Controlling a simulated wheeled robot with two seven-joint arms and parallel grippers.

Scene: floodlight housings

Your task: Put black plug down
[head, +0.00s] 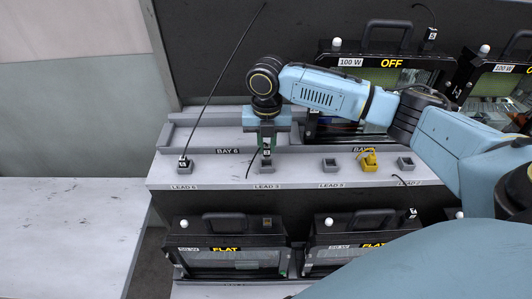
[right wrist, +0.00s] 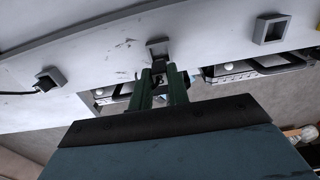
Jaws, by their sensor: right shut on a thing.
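My right gripper (head: 266,143) points down over the grey ledge and is shut on the black plug (head: 266,153). The plug is upright, right at a small grey square holder (head: 264,167) on the ledge. I cannot tell whether its tip is inside the holder. In the right wrist view, the dark green fingers (right wrist: 162,82) close around the plug, which is mostly hidden, beside the holder (right wrist: 158,48). A thin black cable shows beside the plug. My left gripper is not in view.
The LEAD 6 holder (head: 183,163) at left has a black plug with a cable. A grey holder (head: 330,165) to the right is empty; a yellow plug (head: 369,160) sits beyond it. Floodlight housings (head: 232,247) stand below and a 100 W housing (head: 385,75) behind. A bare table (head: 65,235) is at left.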

